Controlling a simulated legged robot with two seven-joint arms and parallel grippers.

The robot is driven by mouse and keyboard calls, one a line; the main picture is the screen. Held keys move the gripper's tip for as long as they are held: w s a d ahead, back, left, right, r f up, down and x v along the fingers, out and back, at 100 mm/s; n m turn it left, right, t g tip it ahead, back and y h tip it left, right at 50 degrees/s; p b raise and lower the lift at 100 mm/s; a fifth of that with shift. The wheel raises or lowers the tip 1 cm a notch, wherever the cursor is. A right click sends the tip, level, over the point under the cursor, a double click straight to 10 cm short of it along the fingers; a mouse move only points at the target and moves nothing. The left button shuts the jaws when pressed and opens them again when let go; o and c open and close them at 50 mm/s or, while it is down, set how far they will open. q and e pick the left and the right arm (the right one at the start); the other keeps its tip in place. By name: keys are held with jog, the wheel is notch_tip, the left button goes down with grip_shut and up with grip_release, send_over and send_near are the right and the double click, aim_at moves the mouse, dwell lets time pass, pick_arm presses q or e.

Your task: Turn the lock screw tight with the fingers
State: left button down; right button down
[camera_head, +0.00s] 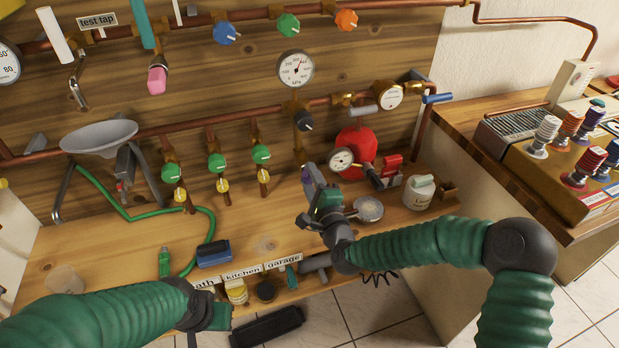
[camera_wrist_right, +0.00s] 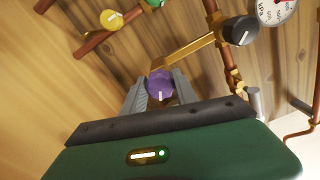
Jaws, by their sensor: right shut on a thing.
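The lock screw seems to be the small purple knob (camera_wrist_right: 159,84) with a white mark, at the end of a brass pipe in the right wrist view. The two grey fingers of my right gripper (camera_wrist_right: 160,92) are on either side of it, shut on it. The mark points toward the gripper body. In the head view the right gripper (camera_head: 311,183) reaches toward the board below the black knob, and only a bit of purple shows by its fingers. My left gripper (camera_head: 214,316) is low at the left, by the bench's front edge; its fingers do not show clearly.
A black knob (camera_head: 304,122) and a pressure gauge (camera_head: 295,69) are above the right gripper. A red tank (camera_head: 356,152) with a small gauge (camera_head: 342,160) stands close to its right. Green and yellow valves (camera_head: 217,162) are to its left. A blue block (camera_head: 214,253) lies on the bench.

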jog(key=shift+s+f+m, duration=0.1)
jog(key=shift+f+m, duration=0.3)
jog(key=c, duration=1.2)
grip_release()
jog(key=shift+d, duration=0.1)
jog(key=shift+c, duration=0.2)
jog(key=shift+o, duration=1.5)
jog(key=shift+d+r, duration=0.1)
jog(key=shift+r, duration=0.05)
jog(key=shift+r, duration=0.1)
jog(key=p+v, duration=0.4)
jog(key=v, duration=1.2)
jog(key=shift+s, duration=0.35)
